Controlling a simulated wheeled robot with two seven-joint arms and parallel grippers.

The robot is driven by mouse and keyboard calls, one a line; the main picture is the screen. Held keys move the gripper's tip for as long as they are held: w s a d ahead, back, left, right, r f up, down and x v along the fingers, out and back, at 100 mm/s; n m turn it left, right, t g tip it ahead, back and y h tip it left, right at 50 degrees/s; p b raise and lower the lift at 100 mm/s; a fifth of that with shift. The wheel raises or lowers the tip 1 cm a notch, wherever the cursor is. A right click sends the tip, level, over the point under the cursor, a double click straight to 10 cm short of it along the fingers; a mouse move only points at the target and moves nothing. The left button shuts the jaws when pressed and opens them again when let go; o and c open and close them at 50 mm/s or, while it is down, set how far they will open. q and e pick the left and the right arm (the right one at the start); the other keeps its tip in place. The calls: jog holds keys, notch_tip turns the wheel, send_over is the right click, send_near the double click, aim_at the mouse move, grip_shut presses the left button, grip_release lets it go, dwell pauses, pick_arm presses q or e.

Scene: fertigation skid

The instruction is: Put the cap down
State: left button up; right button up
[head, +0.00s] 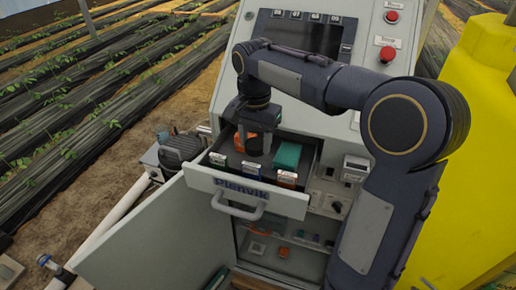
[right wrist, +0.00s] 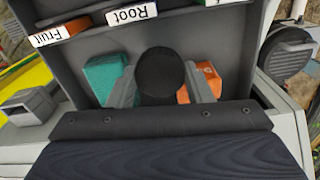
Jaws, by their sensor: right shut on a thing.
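My right gripper (head: 254,140) points down into the open drawer (head: 248,192) of the grey cabinet. In the right wrist view my right gripper (right wrist: 162,95) has a finger on each side of a round black cap (right wrist: 160,74) and is shut on it. The cap hides part of the drawer floor below it, and I cannot tell whether it touches that floor. A teal block (head: 287,155) lies in the drawer on one side of the cap, and an orange piece (right wrist: 205,80) lies close on the other side. My left gripper is not in view.
Label cards, including Root (right wrist: 131,14) and Fruit (right wrist: 47,36), stand along the drawer front. The drawer handle (head: 240,207) sticks out. Below, a cabinet door (head: 150,240) hangs open beside a shelf (head: 285,245) with small items. A yellow tank (head: 480,140) stands at the right.

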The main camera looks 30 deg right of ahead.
aim_at(258, 143)
jog(key=shift+w+d+f, duration=0.1)
jog(key=shift+d+f, duration=0.1)
jog(key=shift+f, duration=0.1)
jog(key=shift+w+d+f, duration=0.1)
jog(key=shift+d+f, duration=0.05)
jog(key=shift+f, duration=0.8)
jog(key=shift+w+d+f, duration=0.1)
jog(key=shift+d+f, duration=0.05)
jog(key=shift+f, duration=0.8)
jog(key=shift+c, duration=0.4)
jog(key=shift+s, duration=0.1)
jog(key=shift+f, duration=0.15)
jog(key=o, duration=1.1)
notch_tip(258, 143, up, 12)
jog(key=shift+r, duration=0.2)
